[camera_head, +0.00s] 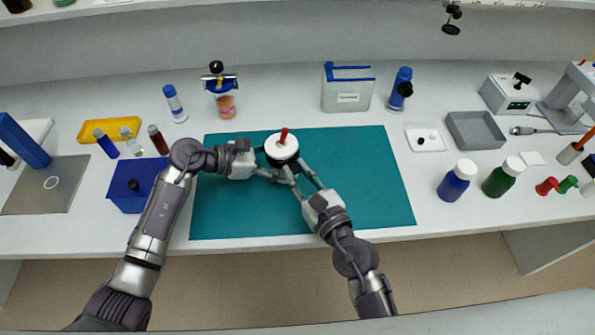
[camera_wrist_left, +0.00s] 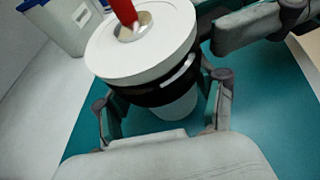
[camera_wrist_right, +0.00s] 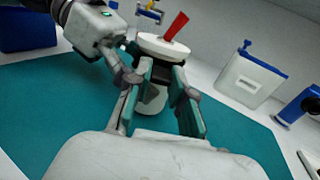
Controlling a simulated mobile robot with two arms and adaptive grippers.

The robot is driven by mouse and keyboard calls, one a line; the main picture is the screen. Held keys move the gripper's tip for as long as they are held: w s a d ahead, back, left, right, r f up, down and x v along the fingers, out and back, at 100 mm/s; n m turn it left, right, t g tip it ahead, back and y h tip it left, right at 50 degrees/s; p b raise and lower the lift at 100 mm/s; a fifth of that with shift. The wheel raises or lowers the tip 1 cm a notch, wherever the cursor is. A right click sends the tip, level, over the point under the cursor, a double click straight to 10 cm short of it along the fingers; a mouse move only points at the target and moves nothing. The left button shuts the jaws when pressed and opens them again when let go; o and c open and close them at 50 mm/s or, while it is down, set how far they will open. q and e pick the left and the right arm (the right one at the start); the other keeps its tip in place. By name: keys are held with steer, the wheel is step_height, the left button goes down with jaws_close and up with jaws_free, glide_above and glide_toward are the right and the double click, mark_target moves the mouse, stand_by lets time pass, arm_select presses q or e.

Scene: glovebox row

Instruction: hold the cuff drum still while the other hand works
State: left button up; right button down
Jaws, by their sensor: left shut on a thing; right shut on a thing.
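The cuff drum (camera_head: 282,148) stands upright on the teal mat (camera_head: 370,185), with a white round top, a black band below it and a red piece sticking up from its centre. My left gripper (camera_head: 268,165) reaches it from the left and is shut on its side; in the left wrist view its fingers lie either side of the drum (camera_wrist_left: 150,50) near the black band. My right gripper (camera_head: 298,172) comes from the front right and is shut on the drum, its fingers flanking the body under the white top (camera_wrist_right: 160,46). The fingers hide part of the lower body.
A blue box (camera_head: 128,190) stands close to my left forearm. Behind the mat are a grey-white bin (camera_head: 347,92) and a blue bottle (camera_head: 400,90). A blue-bodied jar (camera_head: 455,182) and a green one (camera_head: 500,178) stand right of the mat. The mat's right half is clear.

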steer(key=shift+a+r, duration=0.1)
steer(key=shift+r, duration=0.45)
arm_select(q)
steer(key=shift+c, duration=0.5)
arm_select(e)
steer(key=shift+a+r, duration=0.1)
steer(key=c, duration=1)
jaws_free()
steer(key=shift+s, duration=0.15)
steer(key=shift+s+d, duration=0.3)
steer(key=shift+d, duration=0.05)
steer(key=v, duration=1.1)
arm_select(q)
steer(key=o, duration=1.5)
steer(key=shift+c, duration=0.2)
